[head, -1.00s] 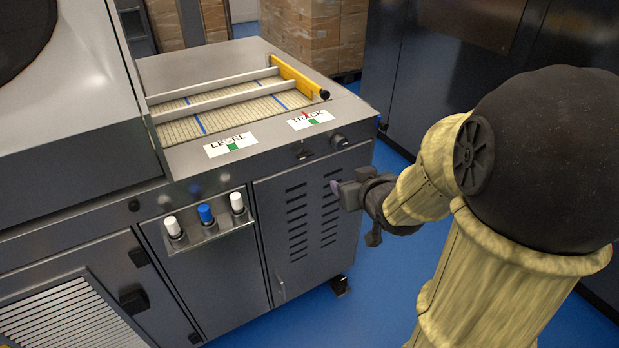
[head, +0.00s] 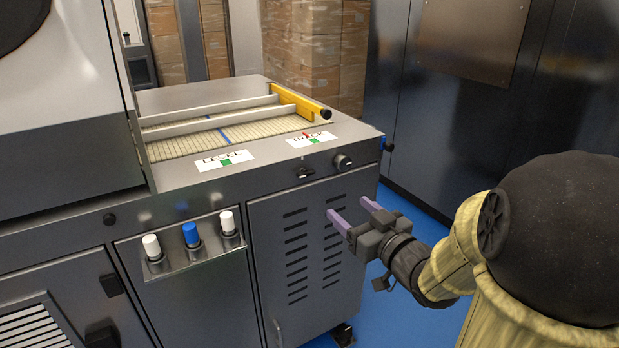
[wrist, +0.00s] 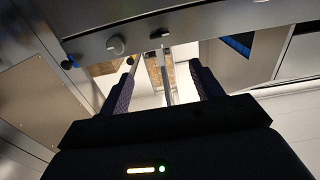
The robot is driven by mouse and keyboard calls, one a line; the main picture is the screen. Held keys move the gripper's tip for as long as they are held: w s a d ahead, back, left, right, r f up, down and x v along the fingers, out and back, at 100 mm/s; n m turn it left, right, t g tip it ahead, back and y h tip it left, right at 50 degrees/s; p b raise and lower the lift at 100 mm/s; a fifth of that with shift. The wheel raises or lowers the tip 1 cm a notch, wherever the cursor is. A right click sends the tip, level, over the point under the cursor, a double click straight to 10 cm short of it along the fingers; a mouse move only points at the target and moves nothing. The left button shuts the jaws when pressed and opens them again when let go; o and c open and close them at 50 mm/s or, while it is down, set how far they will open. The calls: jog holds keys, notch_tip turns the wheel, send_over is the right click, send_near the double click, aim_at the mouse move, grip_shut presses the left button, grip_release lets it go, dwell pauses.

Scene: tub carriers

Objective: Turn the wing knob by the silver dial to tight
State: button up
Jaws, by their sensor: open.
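A small dark wing knob (head: 304,172) is on the machine's front face, below the TRACK label. The round dial with a silver face (head: 343,161) is just right of it. In the wrist view the wing knob (wrist: 159,36) is near the top middle, with the dial (wrist: 115,45) to its left. The wing's exact angle is too small to tell. My gripper (head: 352,211) is open and empty, with purple fingers apart, in front of and below the knob, not touching it. In the wrist view my gripper (wrist: 163,66) has its fingers on either side of the picture's middle.
The TRACK label (head: 311,139) has a green zone and a red pointer; the LEVEL label (head: 225,159) is left of it. White and blue knobs (head: 190,235) stand lower left. A yellow bar (head: 299,101) lies on top.

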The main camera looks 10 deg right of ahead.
jog(key=p, duration=1.1)
send_near(308, 174)
jog(key=x, duration=0.9)
jog(key=shift+w, duration=0.2)
jog(key=shift+a, duration=0.1)
jog(key=c, duration=1)
